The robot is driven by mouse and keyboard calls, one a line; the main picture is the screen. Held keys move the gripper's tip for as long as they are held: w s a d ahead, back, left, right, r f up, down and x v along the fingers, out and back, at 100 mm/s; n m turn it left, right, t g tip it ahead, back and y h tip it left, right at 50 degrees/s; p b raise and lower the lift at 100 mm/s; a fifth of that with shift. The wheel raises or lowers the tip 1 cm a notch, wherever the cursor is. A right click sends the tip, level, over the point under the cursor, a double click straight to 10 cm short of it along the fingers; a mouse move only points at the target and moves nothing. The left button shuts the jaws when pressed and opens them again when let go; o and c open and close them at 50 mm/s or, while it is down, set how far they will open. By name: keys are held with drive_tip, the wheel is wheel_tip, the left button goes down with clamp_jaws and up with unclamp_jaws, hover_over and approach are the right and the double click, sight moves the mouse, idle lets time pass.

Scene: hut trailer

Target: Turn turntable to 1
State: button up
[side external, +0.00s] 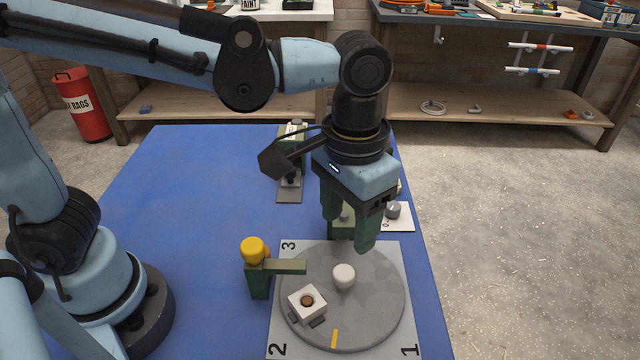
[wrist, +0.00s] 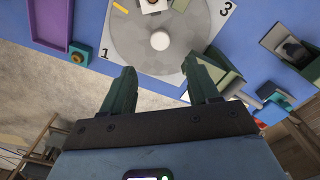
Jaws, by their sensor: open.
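The turntable is a grey round disc (side external: 380,300) on a white base plate marked 3, 2 and 1; it also shows in the wrist view (wrist: 190,30). A white round knob (side external: 343,276) stands at its middle. A yellow mark (side external: 334,338) lies near the disc's front edge, between the 2 and the 1 (side external: 409,350). A white block with a brown round top (side external: 307,302) sits on the disc's front left. My gripper (side external: 350,235) points down, open and empty, above the back edge of the disc, apart from the knob. Its two fingers show spread in the wrist view (wrist: 165,78).
A green fixture with a yellow knob (side external: 253,250) stands left of the disc, its bar over the rim. A green box (wrist: 222,72) is behind the plate. A grey knob on a white plate (side external: 393,210) is back right. A purple tray (wrist: 52,25) lies beyond the 1. The left tabletop is free.

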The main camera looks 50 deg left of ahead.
sight(344, 272)
wheel_tip(344, 272, down, 10)
drive_tip(key=shift+f, duration=0.15)
idle(0.4)
clamp_jaws()
idle(0.4)
